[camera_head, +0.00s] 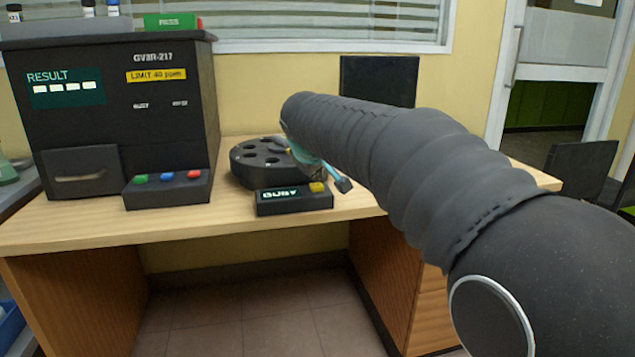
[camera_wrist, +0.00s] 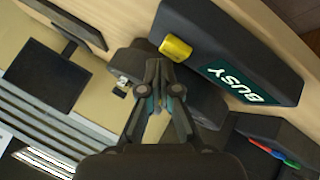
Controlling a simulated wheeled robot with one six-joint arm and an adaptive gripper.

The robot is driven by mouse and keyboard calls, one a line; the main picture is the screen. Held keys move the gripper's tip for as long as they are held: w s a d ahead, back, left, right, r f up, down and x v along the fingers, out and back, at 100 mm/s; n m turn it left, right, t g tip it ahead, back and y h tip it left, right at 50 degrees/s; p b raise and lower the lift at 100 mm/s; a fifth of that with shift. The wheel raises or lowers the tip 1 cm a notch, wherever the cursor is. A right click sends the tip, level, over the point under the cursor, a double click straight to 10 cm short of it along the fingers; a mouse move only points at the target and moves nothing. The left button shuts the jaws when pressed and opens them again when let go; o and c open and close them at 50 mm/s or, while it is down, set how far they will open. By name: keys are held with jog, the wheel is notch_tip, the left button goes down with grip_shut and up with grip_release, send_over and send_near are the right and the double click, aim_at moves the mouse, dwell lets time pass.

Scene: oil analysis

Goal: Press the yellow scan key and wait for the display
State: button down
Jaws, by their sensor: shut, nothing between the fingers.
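The yellow scan key (camera_head: 317,187) is on the right end of a small black box (camera_head: 295,206) on the wooden desk. The box's display (camera_head: 280,194) reads BUSY. In the wrist view the yellow key (camera_wrist: 176,47) and the BUSY display (camera_wrist: 236,83) show sideways. My gripper (camera_wrist: 159,66) is shut and empty, its fingertips close beside the key. I cannot tell whether they touch it. In the head view my gripper (camera_head: 343,184) is partly hidden behind my arm, and its tip shows just right of the key.
A black carousel (camera_head: 262,160) with holes stands behind the box. The analyser (camera_head: 110,110) at left has a RESULT screen (camera_head: 66,88) with several white blocks, and green, blue and red buttons. A green PASS tray (camera_head: 171,21) is on top. A dark monitor (camera_head: 378,80) stands behind.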

aim_at(316, 186)
jog(key=shift+r, duration=0.3)
jog(key=shift+r+p, duration=2.25)
jog(key=shift+r, duration=0.35)
jog(key=s+d+f+m+g, duration=0.1)
jog(key=s+d+f+m, duration=0.1)
jog(key=s+d, duration=0.6)
jog(key=s+d+f+m+g, duration=0.1)
jog(key=s+d+f+m, duration=0.1)
jog(key=s+d, duration=0.55)
jog(key=s+d+f+m, duration=0.2)
jog(key=s+f, duration=0.4)
jog(key=s, duration=0.5)
jog(key=s+d+f+m+g, duration=0.1)
jog(key=s+d+f+m, duration=0.1)
jog(key=s+f, duration=0.5)
jog(key=s, duration=0.3)
jog(key=shift+s+m+g, duration=0.3)
jog(key=shift+s, duration=0.05)
